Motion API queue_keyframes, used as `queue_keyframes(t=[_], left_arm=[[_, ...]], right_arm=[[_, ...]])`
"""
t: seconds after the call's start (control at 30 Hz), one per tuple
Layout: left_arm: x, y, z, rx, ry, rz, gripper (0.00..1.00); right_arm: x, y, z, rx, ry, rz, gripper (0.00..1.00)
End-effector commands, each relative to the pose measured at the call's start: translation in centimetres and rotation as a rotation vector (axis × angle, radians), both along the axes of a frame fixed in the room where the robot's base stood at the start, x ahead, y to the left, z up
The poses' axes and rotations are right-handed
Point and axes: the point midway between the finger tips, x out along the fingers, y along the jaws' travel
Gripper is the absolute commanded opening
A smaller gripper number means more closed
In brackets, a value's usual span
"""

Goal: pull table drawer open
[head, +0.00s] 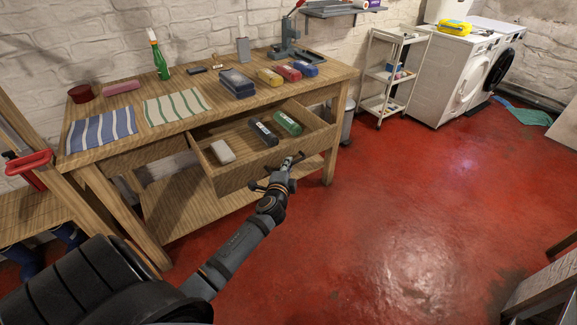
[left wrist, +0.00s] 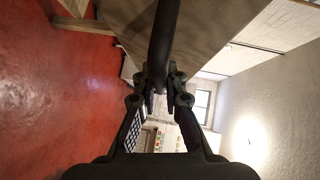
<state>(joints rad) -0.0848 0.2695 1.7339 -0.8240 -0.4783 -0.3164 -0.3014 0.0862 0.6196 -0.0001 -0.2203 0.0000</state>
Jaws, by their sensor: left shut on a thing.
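The wooden table (head: 132,143) stands against the white brick wall in the head view. Its drawer (head: 232,178) is pulled well out, and I can see down into it. Inside lie a white item (head: 222,152), a dark item (head: 263,133) and a green item (head: 288,124). My left gripper (head: 287,168) is at the drawer's front. In the left wrist view the fingers (left wrist: 160,88) are shut on a dark bar, the drawer handle (left wrist: 163,45). The handle is mostly hidden by the gripper in the head view. My right gripper is not in view.
On the tabletop are striped cloths (head: 177,106), a green bottle (head: 159,57) and several small boxes. A bin (head: 348,122) stands by the table's right end, with a white cart (head: 388,75) beyond it. The red floor (head: 400,200) in front is clear.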

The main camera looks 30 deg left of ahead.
Motion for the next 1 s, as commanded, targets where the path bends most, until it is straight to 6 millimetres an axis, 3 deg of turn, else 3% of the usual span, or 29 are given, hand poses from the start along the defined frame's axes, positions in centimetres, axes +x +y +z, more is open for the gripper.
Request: queue_keyframes(t=[0.27, 0.3, 0.43, 0.77, 0.87, 1.0], left_arm=[[0.0, 0.0, 0.0, 0.000, 0.000, 0.001, 0.00], [0.0, 0.0, 0.0, 0.000, 0.000, 0.001, 0.15], [0.0, 0.0, 0.0, 0.000, 0.000, 0.000, 0.33], [-0.2, -0.1, 0.0, 0.000, 0.000, -0.001, 0.34], [-1.3, -0.6, 0.1, -0.001, 0.001, -0.002, 0.34], [-4.4, -1.8, 0.6, -0.001, 0.001, -0.002, 0.34]], right_arm=[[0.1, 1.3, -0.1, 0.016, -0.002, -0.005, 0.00], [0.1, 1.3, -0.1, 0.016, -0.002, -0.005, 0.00], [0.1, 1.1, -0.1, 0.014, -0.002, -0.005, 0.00], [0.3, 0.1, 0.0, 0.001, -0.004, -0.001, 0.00], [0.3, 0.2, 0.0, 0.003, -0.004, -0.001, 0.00], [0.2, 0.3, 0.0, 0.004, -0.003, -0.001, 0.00]])
